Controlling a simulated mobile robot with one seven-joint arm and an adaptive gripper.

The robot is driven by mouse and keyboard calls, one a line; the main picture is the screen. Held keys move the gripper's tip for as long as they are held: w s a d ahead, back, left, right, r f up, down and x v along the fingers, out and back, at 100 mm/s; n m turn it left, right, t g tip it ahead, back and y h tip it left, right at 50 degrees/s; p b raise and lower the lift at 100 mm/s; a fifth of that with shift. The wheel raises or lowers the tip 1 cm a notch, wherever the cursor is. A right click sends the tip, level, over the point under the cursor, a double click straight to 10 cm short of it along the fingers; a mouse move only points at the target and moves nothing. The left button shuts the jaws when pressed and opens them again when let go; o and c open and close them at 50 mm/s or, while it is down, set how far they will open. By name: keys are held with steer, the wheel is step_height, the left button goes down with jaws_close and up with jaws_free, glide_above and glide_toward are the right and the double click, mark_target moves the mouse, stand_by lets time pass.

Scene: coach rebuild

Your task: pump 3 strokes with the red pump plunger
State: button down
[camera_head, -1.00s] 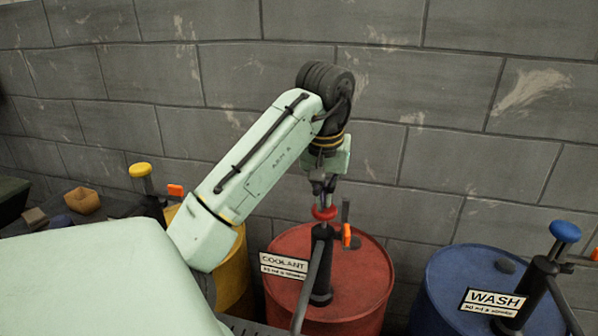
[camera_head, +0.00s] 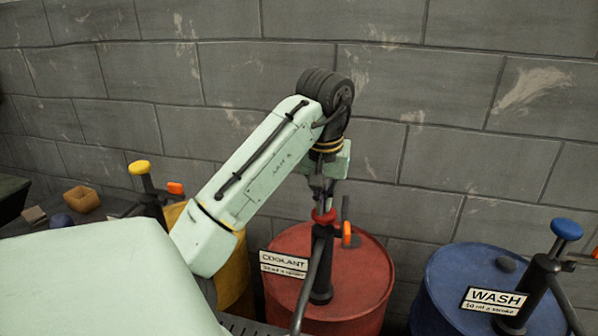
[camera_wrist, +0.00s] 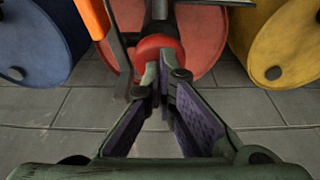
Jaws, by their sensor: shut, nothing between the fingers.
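The red pump plunger knob (camera_head: 324,216) tops the black pump on the red drum (camera_head: 355,275) labelled COOLANT. It sits low, close above the pump body. My gripper (camera_head: 323,203) points down directly over the knob, its fingers together and empty. The fingertips appear to rest on the knob's top; exact contact is hard to see. In the wrist view the red knob (camera_wrist: 158,48) shows just beyond the closed fingertips (camera_wrist: 165,72), which hide part of it.
An orange piece (camera_head: 347,234) sits beside the pump on the right. A blue-knobbed pump (camera_head: 566,230) stands on the blue WASH drum (camera_head: 445,285) at right. A yellow-knobbed pump (camera_head: 139,168) is at left. A block wall (camera_head: 450,100) stands behind.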

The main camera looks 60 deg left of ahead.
steer(key=shift+f, duration=0.45)
steer(key=shift+r, duration=0.1)
steer(key=p+v, duration=0.2)
steer(key=p, duration=0.1)
steer(key=shift+w+a+r, duration=0.15)
steer(key=shift+r, duration=0.25)
steer(key=shift+w+a+v, duration=0.15)
steer(key=shift+w+v, duration=0.05)
steer(key=shift+v, duration=0.95)
steer(key=shift+w+a+v, duration=0.15)
steer(key=shift+v, duration=0.95)
steer(key=shift+r, duration=0.2)
steer(key=v, duration=0.3)
steer(key=w+v, duration=0.1)
steer(key=v, duration=0.1)
steer(key=shift+a+r, duration=0.35)
steer(key=shift+r, duration=0.15)
steer(key=shift+s, duration=0.1)
